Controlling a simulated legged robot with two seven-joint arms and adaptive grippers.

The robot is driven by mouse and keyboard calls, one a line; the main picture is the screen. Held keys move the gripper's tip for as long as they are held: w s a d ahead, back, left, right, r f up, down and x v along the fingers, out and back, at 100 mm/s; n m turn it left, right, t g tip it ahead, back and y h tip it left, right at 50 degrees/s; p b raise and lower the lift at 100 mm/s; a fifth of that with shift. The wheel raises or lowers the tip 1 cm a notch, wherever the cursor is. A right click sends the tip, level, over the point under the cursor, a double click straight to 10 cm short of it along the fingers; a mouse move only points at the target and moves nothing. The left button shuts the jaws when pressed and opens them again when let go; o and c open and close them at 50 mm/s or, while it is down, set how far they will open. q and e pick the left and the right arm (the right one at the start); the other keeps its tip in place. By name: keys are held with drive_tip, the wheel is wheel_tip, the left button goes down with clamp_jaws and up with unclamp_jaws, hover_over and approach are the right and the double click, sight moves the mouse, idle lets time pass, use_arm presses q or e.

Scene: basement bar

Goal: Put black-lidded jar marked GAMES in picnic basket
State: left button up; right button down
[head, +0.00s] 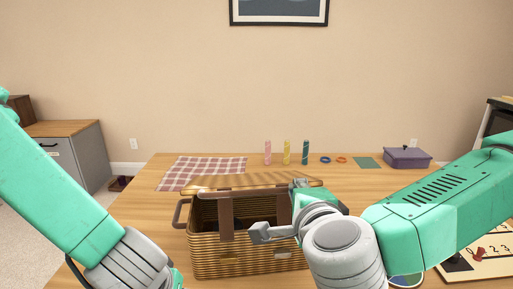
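The wicker picnic basket (245,262) stands open on the wooden table in the middle of the head view, with brown straps and a side handle. Its inside is dark and partly covered by my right arm. My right gripper (279,209) is over the right part of the basket's opening. Its two grey fingers are spread apart, and I see nothing between them. My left arm comes in at the left, and its gripper is below the picture's edge. I cannot make out the black-lidded GAMES jar; the basket's inside and the area behind my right arm are partly hidden.
A checked cloth (205,171) lies behind the basket. Pink, yellow (286,153) and dark green bottles, small rings (341,160), a green square (367,162) and a purple lidded box (407,158) line the table's back. A number board (492,262) lies at right.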

use_arm(q)
wheel_tip(320, 180, down, 7)
drive_tip(key=b, duration=0.7)
use_arm(e)
wheel_tip(320, 180, down, 6)
drive_tip(key=s+t, duration=0.1)
drive_tip(key=s, duration=0.1)
use_arm(q)
drive_tip(key=shift+r, duration=0.1)
use_arm(e)
drive_tip(key=shift+d, duration=0.1)
drive_tip(key=c, duration=1.5)
unclamp_jaws()
use_arm(q)
drive_tip(key=shift+s, duration=0.1)
